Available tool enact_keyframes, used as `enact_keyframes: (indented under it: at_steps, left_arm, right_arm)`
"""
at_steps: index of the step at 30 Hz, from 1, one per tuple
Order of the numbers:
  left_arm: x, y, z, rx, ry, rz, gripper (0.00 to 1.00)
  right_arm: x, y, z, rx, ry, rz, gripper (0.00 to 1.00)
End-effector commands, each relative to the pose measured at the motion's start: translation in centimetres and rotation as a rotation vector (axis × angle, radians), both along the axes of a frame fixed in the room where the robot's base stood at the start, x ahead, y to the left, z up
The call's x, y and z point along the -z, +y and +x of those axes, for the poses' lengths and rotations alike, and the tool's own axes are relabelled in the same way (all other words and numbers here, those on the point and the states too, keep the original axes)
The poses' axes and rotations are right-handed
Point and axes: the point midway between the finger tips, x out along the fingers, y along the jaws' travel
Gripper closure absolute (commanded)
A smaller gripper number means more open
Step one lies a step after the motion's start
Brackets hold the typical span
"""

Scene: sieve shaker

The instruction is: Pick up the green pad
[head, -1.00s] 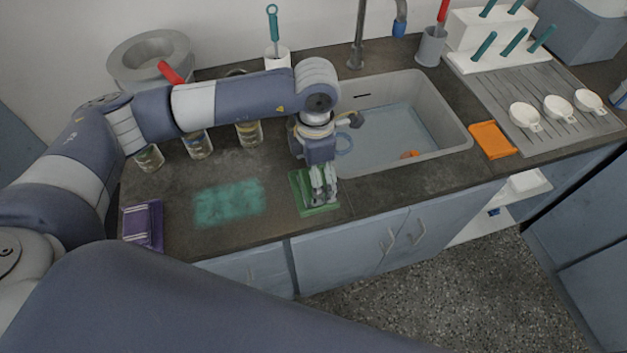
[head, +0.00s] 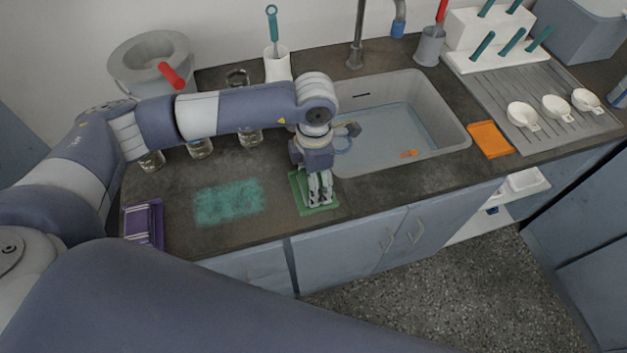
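The green pad (head: 299,188) lies on the dark counter, left of the sink's front corner and near the front edge. My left gripper (head: 320,202) points down right over the pad and covers its middle; only the pad's edges show around the fingers. The fingertips are at or very close to the pad. Whether they are apart or closed on it is not clear. My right gripper is not in view.
A teal patch (head: 229,201) marks the counter left of the pad. Glass beakers (head: 200,148) stand behind under my arm. The grey sink (head: 455,125) is at right, with an orange cloth (head: 491,140) beyond.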

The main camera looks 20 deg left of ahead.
Motion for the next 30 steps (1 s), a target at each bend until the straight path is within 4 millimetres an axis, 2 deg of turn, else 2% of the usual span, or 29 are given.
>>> enact_keyframes:
  at_steps: [5,12,17,24,30]
  left_arm:
    - [-0.5,0.0,0.0,0.000,-0.001,0.001,0.57]
    - [-3.5,0.0,0.1,0.000,-0.005,0.000,0.57]
    - [-3.5,-3.0,-2.2,0.009,0.000,-0.004,0.57]
    - [-4.1,-8.3,-6.1,0.010,-0.001,-0.002,0.57]
    - [-4.6,-11.4,-8.4,0.005,-0.001,-0.001,0.57]
  right_arm:
    - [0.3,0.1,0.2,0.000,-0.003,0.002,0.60]
    - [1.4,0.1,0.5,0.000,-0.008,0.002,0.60]
    - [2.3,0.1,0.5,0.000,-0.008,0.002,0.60]
    - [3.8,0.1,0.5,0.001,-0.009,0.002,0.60]
    - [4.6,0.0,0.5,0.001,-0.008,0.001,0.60]
